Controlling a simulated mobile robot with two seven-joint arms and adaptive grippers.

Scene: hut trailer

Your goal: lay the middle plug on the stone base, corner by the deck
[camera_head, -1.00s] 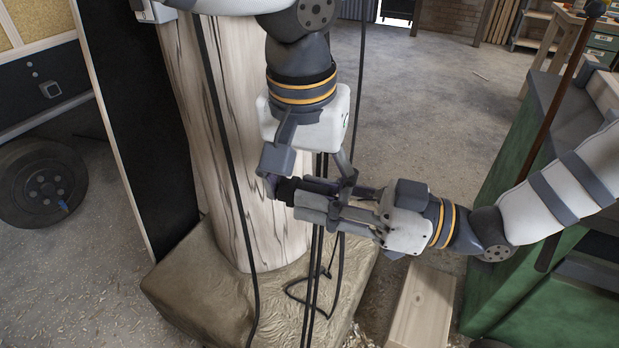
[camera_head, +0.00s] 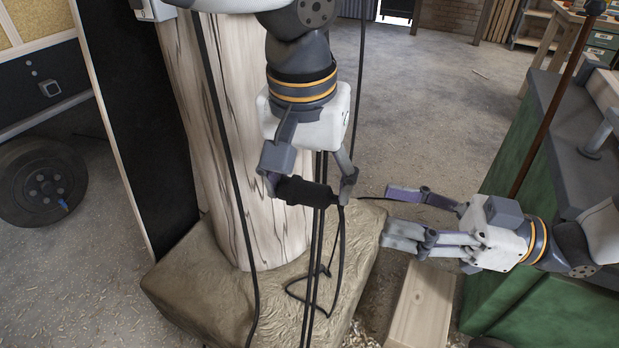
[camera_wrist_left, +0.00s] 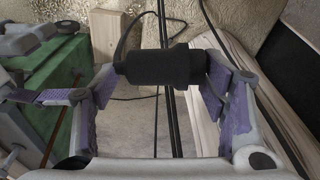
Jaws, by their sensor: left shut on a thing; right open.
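A black cylindrical plug (camera_head: 309,193) lies crosswise in my left gripper (camera_head: 311,184), whose fingers are shut on its two ends. It hangs above the stone base (camera_head: 185,285), in front of the wooden post. The left wrist view shows the plug (camera_wrist_left: 163,67) between the purple finger pads, with a black cable curving from its left end. My right gripper (camera_head: 415,214) is open and empty to the right of the plug, clear of it. I cannot tell which part is the deck.
A thick pale post (camera_head: 240,130) stands on the base, with several black cables (camera_head: 317,255) hanging beside it and looping onto the base. A wooden block (camera_head: 421,305) lies right of the base. A green cabinet (camera_head: 545,300) stands at the right, a wheel (camera_head: 42,183) at the left.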

